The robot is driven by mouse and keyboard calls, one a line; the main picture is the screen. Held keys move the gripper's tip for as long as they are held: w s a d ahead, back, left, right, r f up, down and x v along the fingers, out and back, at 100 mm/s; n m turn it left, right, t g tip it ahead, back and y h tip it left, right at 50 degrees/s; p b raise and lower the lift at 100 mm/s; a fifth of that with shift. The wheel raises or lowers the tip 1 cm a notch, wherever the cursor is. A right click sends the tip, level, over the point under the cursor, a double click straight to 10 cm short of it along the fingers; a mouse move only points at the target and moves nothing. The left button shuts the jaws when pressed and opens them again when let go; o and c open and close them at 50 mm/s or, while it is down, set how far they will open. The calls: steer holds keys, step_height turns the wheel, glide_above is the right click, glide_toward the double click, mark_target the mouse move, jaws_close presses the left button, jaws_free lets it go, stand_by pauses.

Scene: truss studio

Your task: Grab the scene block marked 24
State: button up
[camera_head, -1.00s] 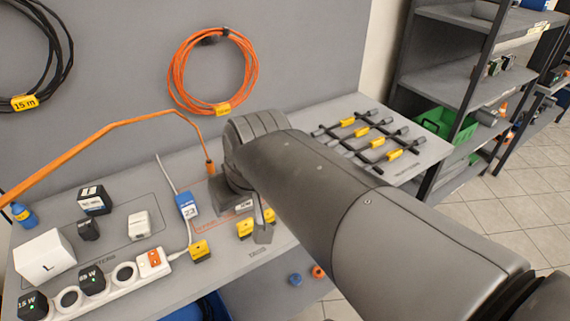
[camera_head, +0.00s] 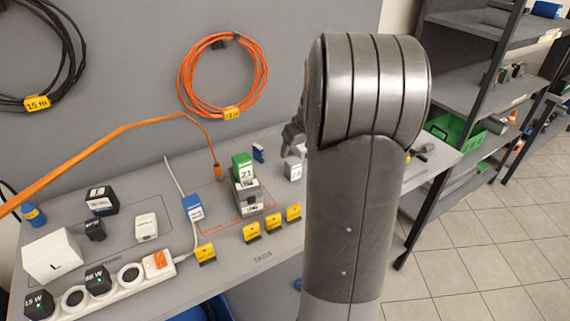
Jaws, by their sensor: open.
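A small white block (camera_head: 293,169) stands on the bench just left of my arm; its label is too small to read surely, and it may be the one marked 24. A green block (camera_head: 242,168), whose mark looks like 21, sits on a grey device (camera_head: 247,201) inside an orange outline. A blue block (camera_head: 193,208), whose number read 23 earlier, stands further left with a cable. My gripper (camera_head: 291,141) shows only partly, above and behind the white block and apart from it. It is open and empty; my arm hides the rest.
Several yellow tags (camera_head: 273,223) stand along the bench front. A power strip (camera_head: 130,279) with black plugs and a white cube (camera_head: 54,255) are at left. Shelves (camera_head: 470,75) stand at right.

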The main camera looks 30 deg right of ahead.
mark_target(295, 161)
steer(key=x, duration=0.4)
steer(key=d+x, duration=0.1)
steer(key=x, duration=0.7)
steer(key=shift+d+f, duration=0.1)
steer(key=shift+d, duration=0.25)
steer(key=shift+c, duration=0.2)
steer(key=c, duration=1.1)
